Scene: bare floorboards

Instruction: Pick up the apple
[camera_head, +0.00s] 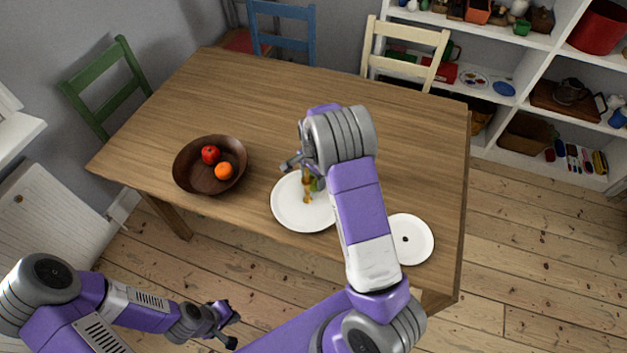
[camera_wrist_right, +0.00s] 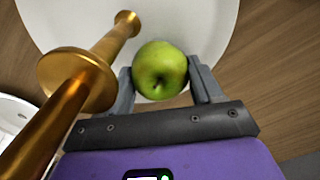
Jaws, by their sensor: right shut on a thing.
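A green apple (camera_wrist_right: 160,70) sits between the two fingers of my right gripper (camera_wrist_right: 160,84), which is shut on it over a white plate (camera_wrist_right: 215,25). In the head view, my right gripper (camera_head: 303,172) is above the large white plate (camera_head: 290,212), and only a sliver of the green apple (camera_head: 315,184) shows beside it. I cannot tell whether the apple touches the plate. A red apple (camera_head: 210,154) lies in the brown bowl (camera_head: 185,172) at the left. My left gripper (camera_head: 235,331) is open and empty, low in front of the table.
An orange (camera_head: 224,171) shares the bowl. A smaller white plate (camera_head: 418,238) lies at the table's right front. The wooden table's (camera_head: 415,130) back is clear, with chairs around it.

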